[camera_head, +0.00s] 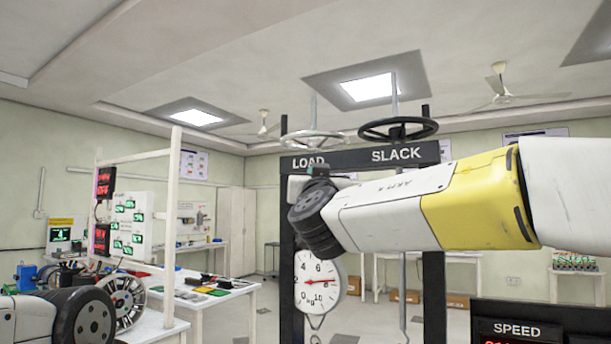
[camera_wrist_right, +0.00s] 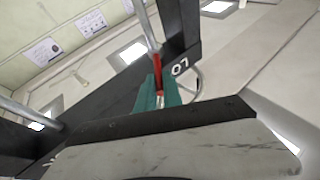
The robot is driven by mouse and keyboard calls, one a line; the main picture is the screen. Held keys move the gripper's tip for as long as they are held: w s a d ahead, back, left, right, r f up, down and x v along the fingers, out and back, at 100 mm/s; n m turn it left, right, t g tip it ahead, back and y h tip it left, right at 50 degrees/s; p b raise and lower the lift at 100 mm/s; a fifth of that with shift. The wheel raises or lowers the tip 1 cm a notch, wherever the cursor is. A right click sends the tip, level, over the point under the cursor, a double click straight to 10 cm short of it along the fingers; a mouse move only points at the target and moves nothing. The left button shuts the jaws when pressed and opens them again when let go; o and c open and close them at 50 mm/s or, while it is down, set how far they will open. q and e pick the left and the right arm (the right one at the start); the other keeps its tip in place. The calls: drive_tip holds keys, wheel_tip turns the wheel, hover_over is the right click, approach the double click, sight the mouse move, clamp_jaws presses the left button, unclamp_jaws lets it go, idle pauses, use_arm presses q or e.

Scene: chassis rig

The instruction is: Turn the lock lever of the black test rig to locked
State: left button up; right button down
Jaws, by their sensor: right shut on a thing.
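The black test rig (camera_head: 433,270) stands ahead in the head view, with LOAD and SLACK on its top beam. My right arm reaches across it from the right, its wrist just below the LOAD label. In the right wrist view, the teal fingers of my right gripper (camera_wrist_right: 159,94) are shut on a slim red piece (camera_wrist_right: 157,74), apparently the lock lever, beside a pale metal rod. The lever's pivot and any lock marking cannot be made out.
A white handwheel (camera_head: 310,141) and a black handwheel (camera_head: 398,128) sit above the beam. A round dial (camera_head: 320,282) hangs below my right wrist. A SPEED display (camera_head: 518,330) is at the lower right. A white bench (camera_head: 212,301) with parts stands at the left.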

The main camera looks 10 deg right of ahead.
drive_tip(key=c, duration=1.8)
unclamp_jaws()
drive_tip(key=shift+o, duration=0.2)
drive_tip(key=shift+s, duration=0.1)
drive_tip(key=v, duration=0.7)
drive_tip(key=shift+s+f, duration=0.2)
drive_tip(key=shift+s, duration=0.05)
